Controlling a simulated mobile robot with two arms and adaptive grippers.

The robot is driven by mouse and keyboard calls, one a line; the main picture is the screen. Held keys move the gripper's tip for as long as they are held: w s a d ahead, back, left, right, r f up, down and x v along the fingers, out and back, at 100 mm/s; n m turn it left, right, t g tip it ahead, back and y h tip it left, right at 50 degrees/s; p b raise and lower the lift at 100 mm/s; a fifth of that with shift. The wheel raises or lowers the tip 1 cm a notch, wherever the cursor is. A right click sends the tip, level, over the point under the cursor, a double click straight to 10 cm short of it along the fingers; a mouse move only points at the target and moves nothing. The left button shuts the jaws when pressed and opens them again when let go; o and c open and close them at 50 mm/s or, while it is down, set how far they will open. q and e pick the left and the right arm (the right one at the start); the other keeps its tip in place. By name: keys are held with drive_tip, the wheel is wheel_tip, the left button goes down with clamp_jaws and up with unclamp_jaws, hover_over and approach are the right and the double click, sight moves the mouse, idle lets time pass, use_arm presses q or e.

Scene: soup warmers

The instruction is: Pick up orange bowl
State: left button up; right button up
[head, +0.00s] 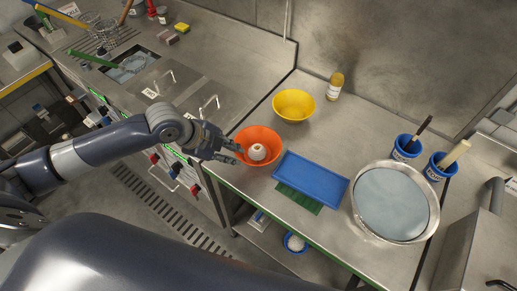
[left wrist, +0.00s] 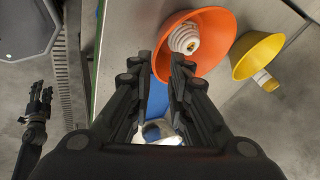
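The orange bowl (head: 271,135) stands upright on the steel counter, with a whitish rounded object (head: 258,152) inside it. In the left wrist view the bowl (left wrist: 218,58) lies just past the fingertips, and the object inside (left wrist: 185,38) looks ribbed. My left gripper (head: 231,151) is at the bowl's left rim. In the left wrist view its two fingers (left wrist: 163,68) are apart, with the near rim around the gap between the tips; I cannot tell whether they touch it. A dark gripper, which seems to be my right one (left wrist: 38,103), shows at the left; its finger opening is unclear.
A yellow bowl (head: 294,105) stands behind the orange one, beside a yellow-capped jar (head: 335,86). A blue tray (head: 310,178) over a green board (head: 298,199) lies close at the right. A large round pan (head: 433,205) and two blue containers (head: 405,149) stand farther right.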

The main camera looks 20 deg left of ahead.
use_arm(q)
drive_tip(key=p+x, duration=0.1)
drive_tip(key=x, duration=0.4)
drive_tip(key=shift+p+x, duration=0.65)
drive_tip(key=shift+x, duration=0.2)
drive_tip(key=shift+p+x, duration=0.5)
drive_tip(key=shift+x, duration=1.4)
clamp_jaws()
